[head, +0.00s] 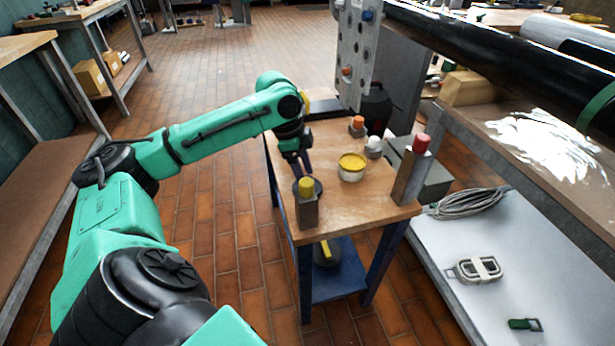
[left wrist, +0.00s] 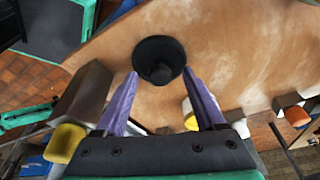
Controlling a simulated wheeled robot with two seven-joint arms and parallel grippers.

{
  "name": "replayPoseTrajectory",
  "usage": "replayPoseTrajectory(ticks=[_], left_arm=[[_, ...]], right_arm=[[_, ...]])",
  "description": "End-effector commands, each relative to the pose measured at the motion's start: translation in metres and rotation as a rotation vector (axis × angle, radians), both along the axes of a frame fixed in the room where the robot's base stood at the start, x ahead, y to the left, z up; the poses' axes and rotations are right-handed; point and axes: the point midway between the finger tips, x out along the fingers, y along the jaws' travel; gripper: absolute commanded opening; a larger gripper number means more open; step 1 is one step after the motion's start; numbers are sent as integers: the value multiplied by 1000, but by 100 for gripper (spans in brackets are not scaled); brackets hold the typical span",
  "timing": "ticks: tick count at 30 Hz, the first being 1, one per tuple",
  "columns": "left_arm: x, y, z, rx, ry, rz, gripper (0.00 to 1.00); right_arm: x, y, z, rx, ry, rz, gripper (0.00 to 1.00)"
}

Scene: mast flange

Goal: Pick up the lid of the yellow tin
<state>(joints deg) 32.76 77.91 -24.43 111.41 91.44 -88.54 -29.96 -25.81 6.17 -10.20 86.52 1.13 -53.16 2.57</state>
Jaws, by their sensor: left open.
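A tin (head: 351,172) with a white body and a yellow top stands on the small wooden table. Left of it lies a round black disc with a central knob (head: 317,184), which looks like a lid. The disc also shows in the left wrist view (left wrist: 158,48), flat on the wood. My left gripper (head: 302,172) points down over the disc. In the left wrist view its purple fingers (left wrist: 160,74) are spread either side of the knob, with nothing clasped. A yellow and white thing (left wrist: 190,114), probably the tin, is partly hidden by a finger. My right gripper is not in view.
A yellow-capped block (head: 306,200) stands close to the gripper at the table's near edge. A red-capped post (head: 408,175), a white-capped piece (head: 374,148) and an orange-capped piece (head: 357,126) stand to the right. A perforated plate (head: 355,55) hangs behind.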

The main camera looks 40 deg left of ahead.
Motion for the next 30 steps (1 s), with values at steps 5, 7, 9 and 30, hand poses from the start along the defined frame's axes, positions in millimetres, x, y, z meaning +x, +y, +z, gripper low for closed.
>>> replayPoseTrajectory(ticks=[5,7,9,30], left_arm=[[0,0,-1,1,-1,0,71],[0,0,-1,1,-1,0,56],[0,0,-1,1,-1,0,29],[2,-1,61,-3,-8,-1,0]], right_arm=[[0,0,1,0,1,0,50],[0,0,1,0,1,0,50],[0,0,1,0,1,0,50],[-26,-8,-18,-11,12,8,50]])
